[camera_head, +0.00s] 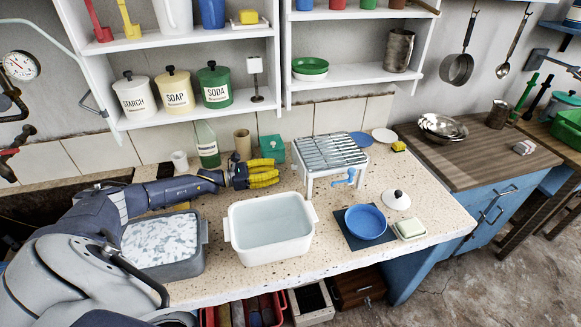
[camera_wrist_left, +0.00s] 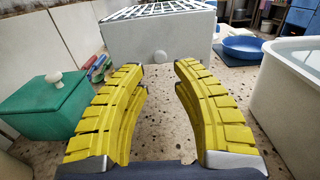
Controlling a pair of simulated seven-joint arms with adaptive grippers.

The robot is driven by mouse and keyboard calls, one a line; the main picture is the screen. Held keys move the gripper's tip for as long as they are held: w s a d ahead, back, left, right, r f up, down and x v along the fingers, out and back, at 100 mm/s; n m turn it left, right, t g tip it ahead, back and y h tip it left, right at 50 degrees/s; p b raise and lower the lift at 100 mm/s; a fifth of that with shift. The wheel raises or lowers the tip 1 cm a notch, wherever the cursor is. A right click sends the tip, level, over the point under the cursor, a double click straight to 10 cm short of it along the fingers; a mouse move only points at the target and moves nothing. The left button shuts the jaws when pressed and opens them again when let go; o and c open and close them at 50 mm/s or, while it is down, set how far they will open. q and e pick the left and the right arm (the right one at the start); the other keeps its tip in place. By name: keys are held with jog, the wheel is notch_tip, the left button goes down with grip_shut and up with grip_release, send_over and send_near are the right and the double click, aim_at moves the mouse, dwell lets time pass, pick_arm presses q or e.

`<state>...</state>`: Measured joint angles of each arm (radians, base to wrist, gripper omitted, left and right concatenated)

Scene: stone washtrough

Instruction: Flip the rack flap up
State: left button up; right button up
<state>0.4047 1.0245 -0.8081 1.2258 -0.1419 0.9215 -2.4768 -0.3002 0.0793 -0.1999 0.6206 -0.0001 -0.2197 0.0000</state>
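I cannot tell which part of the rack is the flap. My right gripper is not in view.
A green lidded box (camera_head: 272,148) stands just behind the left gripper. A white basin (camera_head: 268,246) is in front of it, and a grey tub (camera_head: 205,232) stands left of the basin. A blue bowl (camera_head: 366,222) sits right of the basin. Shelves hang above.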

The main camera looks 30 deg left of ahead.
aim_at(292, 166)
pick_arm(q)
jog(key=shift+x, duration=3.45)
jog(key=shift+o, duration=0.2)
grip_shut()
jog(key=shift+r, duration=0.1)
